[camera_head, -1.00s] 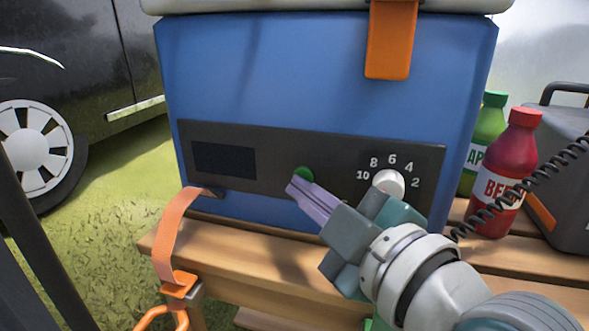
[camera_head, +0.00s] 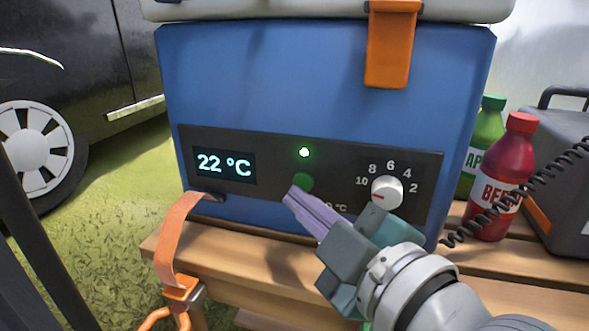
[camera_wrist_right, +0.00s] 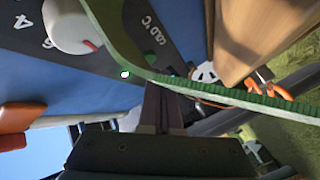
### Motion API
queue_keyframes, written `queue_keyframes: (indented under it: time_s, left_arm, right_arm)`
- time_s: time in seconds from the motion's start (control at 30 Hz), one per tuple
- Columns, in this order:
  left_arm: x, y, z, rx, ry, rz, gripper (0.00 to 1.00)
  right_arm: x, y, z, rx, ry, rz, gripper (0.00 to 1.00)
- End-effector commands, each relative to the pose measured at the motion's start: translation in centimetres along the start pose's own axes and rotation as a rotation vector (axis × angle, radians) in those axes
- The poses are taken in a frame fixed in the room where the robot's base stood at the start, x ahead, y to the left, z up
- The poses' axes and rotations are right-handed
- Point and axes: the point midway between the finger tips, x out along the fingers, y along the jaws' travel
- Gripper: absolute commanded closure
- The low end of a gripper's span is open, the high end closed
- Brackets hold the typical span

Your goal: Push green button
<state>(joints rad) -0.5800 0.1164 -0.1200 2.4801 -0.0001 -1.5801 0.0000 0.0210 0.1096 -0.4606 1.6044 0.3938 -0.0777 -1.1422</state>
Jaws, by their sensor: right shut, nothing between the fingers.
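The green button (camera_head: 303,182) is on the dark control panel (camera_head: 270,190) of a blue cooler box (camera_head: 320,75). Above it a small green-white light (camera_head: 304,152) glows, and the display (camera_head: 224,165) at left reads 22 °C. My right gripper (camera_head: 291,194) is shut and empty, its fingertips just below and left of the button, seemingly slightly apart from it. In the right wrist view the closed fingers (camera_wrist_right: 162,88) point towards the panel, and the light (camera_wrist_right: 125,74) shows near them. My left gripper is not in view.
A white dial (camera_head: 387,190) with numbers sits right of the button. A red bottle (camera_head: 501,180) and a green bottle (camera_head: 484,145) stand on the wooden bench (camera_head: 225,250) at right, beside a grey case (camera_head: 560,180). An orange strap (camera_head: 178,240) hangs at left.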

Motion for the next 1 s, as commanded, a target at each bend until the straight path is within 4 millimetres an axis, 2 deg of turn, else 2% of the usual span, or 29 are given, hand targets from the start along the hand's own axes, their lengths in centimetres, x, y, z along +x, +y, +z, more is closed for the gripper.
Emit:
queue_keyframes:
  time_s: [0.2, 0.5, 1.0]
  left_arm:
    - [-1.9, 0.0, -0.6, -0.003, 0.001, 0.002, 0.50]
    - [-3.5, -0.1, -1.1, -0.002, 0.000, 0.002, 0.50]
    - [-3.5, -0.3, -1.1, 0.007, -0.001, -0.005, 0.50]
  right_arm:
    - [-1.6, -0.9, -1.4, 0.003, -0.002, -0.003, 1.00]
    - [-3.7, -2.5, -2.9, 0.003, -0.001, -0.002, 1.00]
    - [-4.3, -3.2, -2.7, 0.030, -0.020, -0.026, 1.00]
